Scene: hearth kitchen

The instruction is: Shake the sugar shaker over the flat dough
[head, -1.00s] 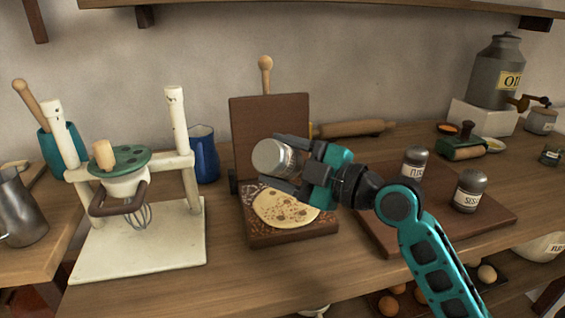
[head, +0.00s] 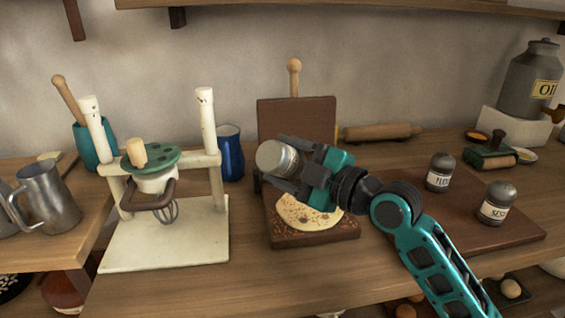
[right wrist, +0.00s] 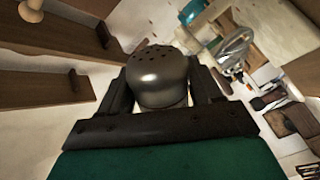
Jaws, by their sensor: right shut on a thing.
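My right gripper (head: 300,172) is shut on a metal-topped shaker (head: 275,158), held tilted on its side above the flat dough. The shaker's domed, holed cap (right wrist: 160,75) fills the middle of the right wrist view, between the two fingers. Its label is hidden in the head view. The flat dough (head: 305,214) is pale and round with brown spots, and lies on the lower plate of an open dark brown press (head: 312,238). The gripper and shaker hide the dough's far part. My left gripper is not in view.
Two other labelled shakers (head: 440,172) (head: 496,203) stand on a brown board at the right. A white stand with a whisk (head: 165,250) is at the left. A blue jug (head: 230,155) and rolling pin (head: 380,132) are behind.

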